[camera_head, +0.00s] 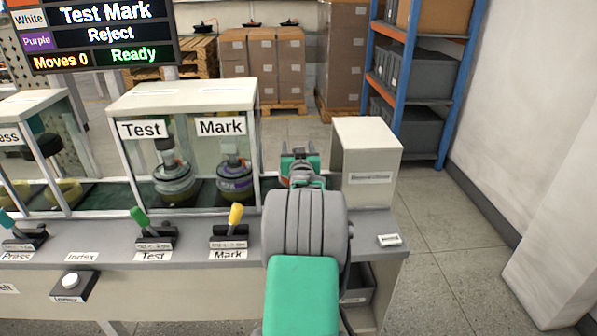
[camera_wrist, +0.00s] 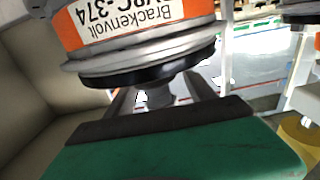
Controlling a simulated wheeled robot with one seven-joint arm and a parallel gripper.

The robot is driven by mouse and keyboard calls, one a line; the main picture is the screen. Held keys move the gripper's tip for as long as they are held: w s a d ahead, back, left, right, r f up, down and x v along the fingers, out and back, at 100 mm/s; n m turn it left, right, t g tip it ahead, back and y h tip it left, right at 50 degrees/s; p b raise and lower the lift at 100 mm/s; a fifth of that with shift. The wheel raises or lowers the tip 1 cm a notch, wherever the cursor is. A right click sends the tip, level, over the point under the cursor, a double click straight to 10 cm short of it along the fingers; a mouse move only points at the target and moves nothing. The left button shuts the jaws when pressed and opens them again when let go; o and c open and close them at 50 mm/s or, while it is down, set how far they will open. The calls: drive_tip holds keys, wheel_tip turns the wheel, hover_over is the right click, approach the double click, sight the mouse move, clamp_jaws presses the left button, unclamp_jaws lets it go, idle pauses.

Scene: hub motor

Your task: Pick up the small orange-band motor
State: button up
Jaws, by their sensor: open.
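The orange-band motor (camera_wrist: 130,25) fills the top of the wrist view. It has an orange band with a white label reading "Brackenvolt", upside down in this view, and metal and black rims. A narrow grey stem shows on its near side, between the two dark fingers of my gripper (camera_wrist: 160,93). The fingers are apart, and I cannot tell whether either touches the stem. In the head view my gripper (camera_head: 300,155) is at the right end of the line, beside the cream box; my arm hides most of what is in front of it.
The cream box (camera_head: 366,165) stands close right of my gripper. The glass Test and Mark enclosure (camera_head: 185,95) is close left, with two motors inside. Green (camera_head: 139,217) and yellow (camera_head: 235,215) levers stand on the bench front. A shelf rack (camera_head: 415,80) stands behind on the right.

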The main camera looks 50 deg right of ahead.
drive_tip(key=shift+c, duration=0.3)
clamp_jaws()
idle(0.4)
